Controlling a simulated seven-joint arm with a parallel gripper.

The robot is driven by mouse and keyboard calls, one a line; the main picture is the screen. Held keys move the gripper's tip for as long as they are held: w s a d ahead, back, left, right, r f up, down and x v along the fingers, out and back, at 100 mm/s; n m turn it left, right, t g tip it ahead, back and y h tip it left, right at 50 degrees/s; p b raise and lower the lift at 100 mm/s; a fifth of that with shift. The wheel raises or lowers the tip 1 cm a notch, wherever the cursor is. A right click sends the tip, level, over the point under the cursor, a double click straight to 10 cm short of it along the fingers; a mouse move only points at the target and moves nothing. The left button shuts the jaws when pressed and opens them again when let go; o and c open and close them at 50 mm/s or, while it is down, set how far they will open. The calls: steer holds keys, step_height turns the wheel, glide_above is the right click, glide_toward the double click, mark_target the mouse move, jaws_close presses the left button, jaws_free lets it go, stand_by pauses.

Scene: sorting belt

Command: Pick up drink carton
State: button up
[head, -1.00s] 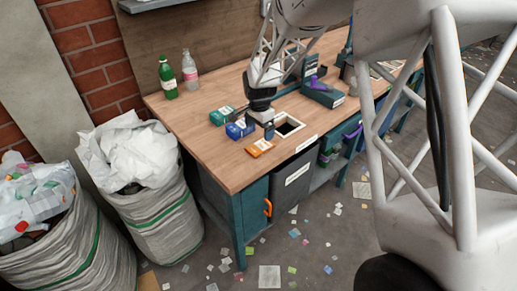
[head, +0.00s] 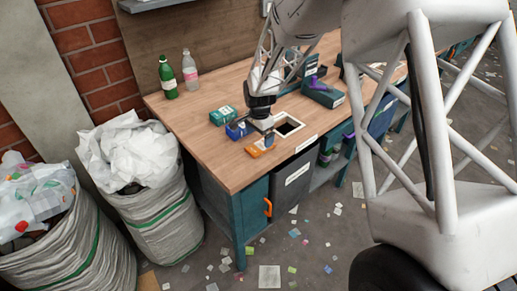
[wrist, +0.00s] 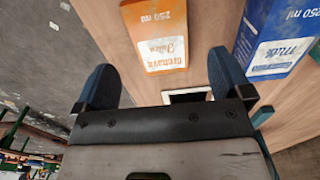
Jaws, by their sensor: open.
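An orange and white juice carton (head: 253,152) lies on the wooden workbench near its front edge, partly hidden by my gripper in the head view. A blue and white milk carton (head: 235,132) lies just behind it, also partly covered, and a green carton (head: 222,115) lies farther back. My gripper (head: 269,141) is low over the bench beside the orange carton. In the wrist view my gripper (wrist: 160,78) has its two blue fingers wide apart with nothing between them. The orange carton (wrist: 155,35) is just beyond the fingertips; the milk carton (wrist: 278,40) is to its right.
A square opening (head: 290,127) in the bench top is just right of my gripper. A green bottle (head: 168,78) and a clear pink-labelled bottle (head: 190,72) stand at the back left. Full sacks (head: 155,220) stand left of the bench.

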mark_target(259, 146)
steer(key=shift+f, duration=2.3)
steer(key=shift+c, duration=0.5)
steer(key=c, duration=0.9)
